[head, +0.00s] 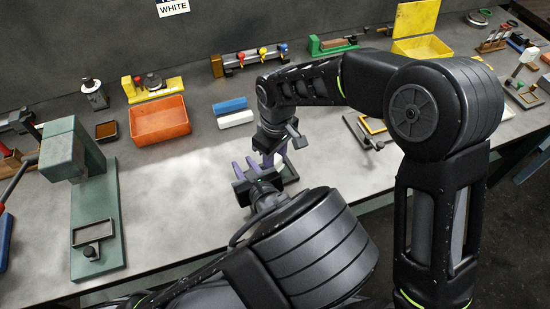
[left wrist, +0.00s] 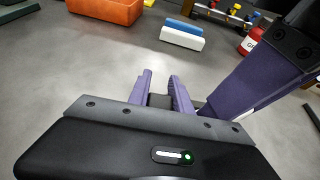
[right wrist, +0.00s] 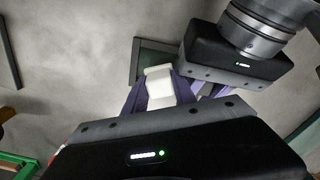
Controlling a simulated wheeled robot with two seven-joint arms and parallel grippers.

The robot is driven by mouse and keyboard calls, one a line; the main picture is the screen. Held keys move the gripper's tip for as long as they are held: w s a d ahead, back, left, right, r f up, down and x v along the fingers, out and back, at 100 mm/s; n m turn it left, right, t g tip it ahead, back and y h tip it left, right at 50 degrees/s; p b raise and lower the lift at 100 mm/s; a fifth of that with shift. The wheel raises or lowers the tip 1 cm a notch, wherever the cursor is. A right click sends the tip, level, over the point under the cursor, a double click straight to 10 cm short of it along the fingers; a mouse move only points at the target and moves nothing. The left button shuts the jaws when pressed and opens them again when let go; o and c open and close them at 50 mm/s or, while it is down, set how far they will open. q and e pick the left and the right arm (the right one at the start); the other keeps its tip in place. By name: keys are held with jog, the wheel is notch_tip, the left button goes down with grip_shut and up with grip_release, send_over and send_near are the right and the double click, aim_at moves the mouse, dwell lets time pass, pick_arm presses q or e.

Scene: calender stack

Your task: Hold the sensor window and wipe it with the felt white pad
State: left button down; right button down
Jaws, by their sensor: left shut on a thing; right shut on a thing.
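The sensor window, a dark-framed greenish pane (right wrist: 153,58), shows partly in the right wrist view, just beyond the white felt pad (right wrist: 159,84). In the head view, part of a dark frame (head: 290,174) shows beside my grippers. My right gripper (head: 268,160) is shut on the pad, which overlaps the window's lower edge in the right wrist view; I cannot tell whether they touch. My left gripper (head: 244,168) is shut, with a dark piece (left wrist: 160,101) between its fingers, seemingly part of the window. The two grippers are close together, and much of the window is hidden.
An orange bin (head: 160,123) and blue (head: 230,106) and white (head: 236,119) blocks lie behind on the grey bench. A green press-like stand (head: 95,200) is at left. A yellow box (head: 422,47) is back right. Bench left of my grippers is clear.

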jog(key=shift+s+d, duration=0.2)
jog(key=shift+s, duration=0.25)
jog(key=shift+s+d, duration=0.2)
jog(key=shift+s, duration=0.25)
jog(key=shift+a, duration=0.1)
jog(key=shift+w+a+r, duration=0.1)
jog(key=shift+w+a, duration=0.15)
jog(key=shift+w, duration=0.55)
jog(key=shift+d+r, duration=0.1)
jog(key=shift+r, duration=0.05)
jog(key=shift+w+r, duration=0.2)
jog(key=shift+r, duration=2.75)
